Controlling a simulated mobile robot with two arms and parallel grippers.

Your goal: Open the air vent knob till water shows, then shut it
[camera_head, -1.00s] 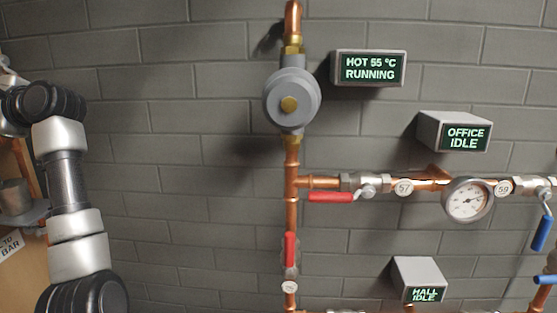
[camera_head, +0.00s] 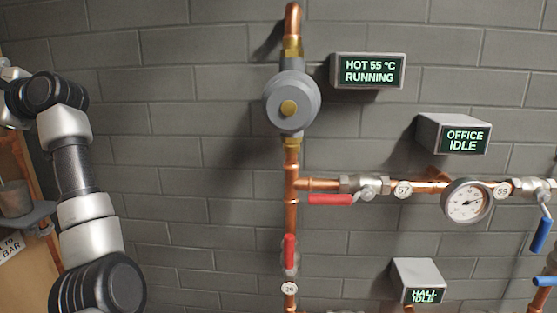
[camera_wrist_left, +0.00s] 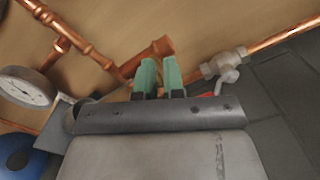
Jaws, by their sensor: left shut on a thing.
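In the left wrist view, my left gripper (camera_wrist_left: 158,78) has green fingertips closed with a narrow gap between them. They are shut on a small brass-coloured piece, apparently the air vent knob, mostly hidden by the fingers. A copper pipe end (camera_wrist_left: 159,46) shows just beyond the fingertips. I see no water there. In the head view only my left arm shows, at the left side; its gripper is out of that picture. My right gripper is in neither view.
A round gauge (camera_wrist_left: 27,87) and a valve (camera_wrist_left: 222,66) flank the gripper in the wrist view. In the head view, a grey pump (camera_head: 291,100) sits on the vertical pipe. Signs read HOT 55 °C RUNNING (camera_head: 369,70), OFFICE IDLE (camera_head: 464,139) and HALL IDLE (camera_head: 422,294).

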